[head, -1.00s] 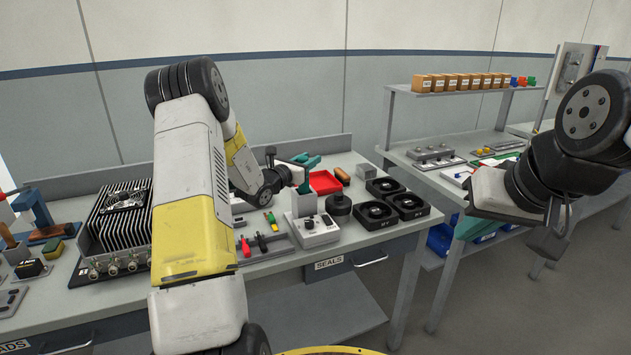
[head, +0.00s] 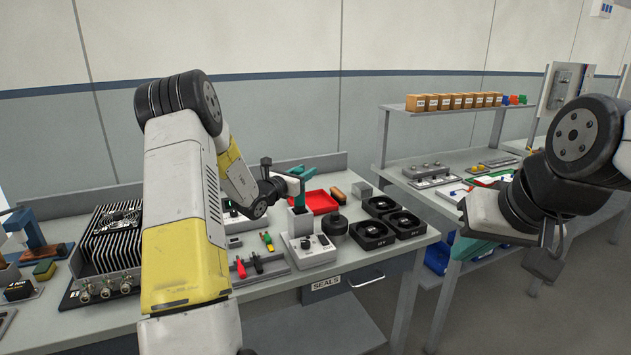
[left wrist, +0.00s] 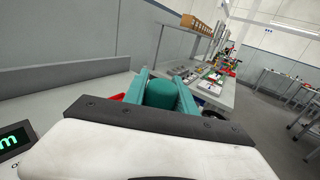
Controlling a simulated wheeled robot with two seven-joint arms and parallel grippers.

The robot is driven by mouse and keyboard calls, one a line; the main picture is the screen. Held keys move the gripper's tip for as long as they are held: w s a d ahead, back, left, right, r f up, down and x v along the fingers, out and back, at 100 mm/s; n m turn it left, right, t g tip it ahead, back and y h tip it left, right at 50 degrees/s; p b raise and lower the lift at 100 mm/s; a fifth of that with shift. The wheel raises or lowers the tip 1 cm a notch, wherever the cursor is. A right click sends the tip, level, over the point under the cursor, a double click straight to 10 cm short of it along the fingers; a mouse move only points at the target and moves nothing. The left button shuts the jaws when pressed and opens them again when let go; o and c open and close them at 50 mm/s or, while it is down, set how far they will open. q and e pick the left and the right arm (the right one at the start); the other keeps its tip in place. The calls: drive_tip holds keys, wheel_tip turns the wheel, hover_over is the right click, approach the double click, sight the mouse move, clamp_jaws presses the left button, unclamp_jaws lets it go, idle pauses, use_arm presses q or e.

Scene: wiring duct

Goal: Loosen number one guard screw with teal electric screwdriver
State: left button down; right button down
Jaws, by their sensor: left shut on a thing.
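The teal electric screwdriver (head: 299,190) is upright over the grey holder on a white control box (head: 312,250). My left gripper (head: 296,178) is shut on it; I cannot tell whether its lower end is still inside the holder. In the left wrist view, the rounded teal top of the screwdriver (left wrist: 161,93) sits between the two teal fingers. Black square fans (head: 403,222) lie to the right of the box, but their guard screws and any numbers are too small to make out. My right gripper (head: 545,262) hangs at the right, away from the bench; its jaws are unclear.
A red tray (head: 322,202) and a round black pot (head: 335,224) are close to the control box. Hand tools (head: 258,264) lie in front-left. A finned black unit (head: 108,245) stands farther left. A second bench (head: 440,195) stands at the right past a gap.

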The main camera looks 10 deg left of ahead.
use_arm(q)
wheel_tip(320, 180, up, 16)
drive_tip(key=shift+f, duration=0.25)
idle(0.3)
wheel_tip(320, 180, up, 12)
drive_tip(key=shift+f, duration=0.25)
idle(0.6)
